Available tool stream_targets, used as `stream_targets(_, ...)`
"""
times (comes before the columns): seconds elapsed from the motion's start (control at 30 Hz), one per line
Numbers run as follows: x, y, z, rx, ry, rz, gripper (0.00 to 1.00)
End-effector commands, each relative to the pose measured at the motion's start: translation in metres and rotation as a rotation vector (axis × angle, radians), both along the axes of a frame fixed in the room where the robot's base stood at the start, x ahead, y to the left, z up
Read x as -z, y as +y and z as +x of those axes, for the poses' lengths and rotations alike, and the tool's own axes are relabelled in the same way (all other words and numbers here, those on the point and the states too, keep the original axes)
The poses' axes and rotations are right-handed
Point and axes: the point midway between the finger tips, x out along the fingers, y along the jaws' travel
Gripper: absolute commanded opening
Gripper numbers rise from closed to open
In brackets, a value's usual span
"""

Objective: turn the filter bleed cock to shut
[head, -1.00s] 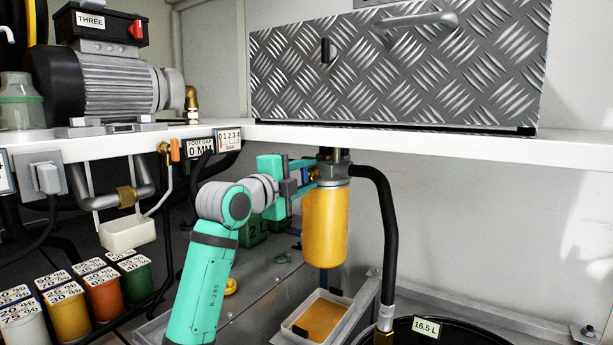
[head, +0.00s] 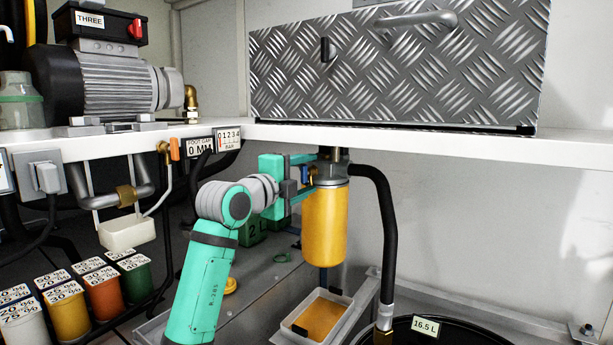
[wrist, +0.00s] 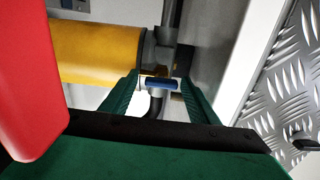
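The filter is a yellow canister (head: 325,225) hanging under the white shelf. The bleed cock's small blue handle (head: 312,174) is at the filter's top left, beside a brass fitting. In the wrist view the blue handle (wrist: 162,84) lies crosswise between the two green fingertips, with the yellow canister (wrist: 95,54) to its left. My gripper (head: 303,176) is open around the handle, one finger above and one below in the head view. I cannot tell whether a fingertip touches the handle. The gripper partly hides the cock's body.
A black hose (head: 386,230) runs down right of the filter. A tray with yellow liquid (head: 318,318) lies below it. The white shelf (head: 400,146) with a chequer-plate box (head: 395,75) is just above my gripper. Coloured pots (head: 102,290) stand at lower left.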

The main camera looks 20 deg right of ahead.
Motion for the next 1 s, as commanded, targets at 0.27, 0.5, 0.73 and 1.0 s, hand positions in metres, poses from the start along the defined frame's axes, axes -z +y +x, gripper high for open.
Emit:
stream_targets(0.27, -0.001, 0.011, -0.007, -0.002, 0.0, -0.002, 0.55)
stream_targets(0.5, 0.0, 0.045, -0.033, -0.003, -0.002, -0.001, 0.55)
stream_targets(0.73, 0.0, 0.073, -0.057, -0.001, -0.001, -0.001, 0.55)
stream_targets(1.0, 0.0, 0.085, -0.067, 0.001, 0.0, 0.0, 0.55)
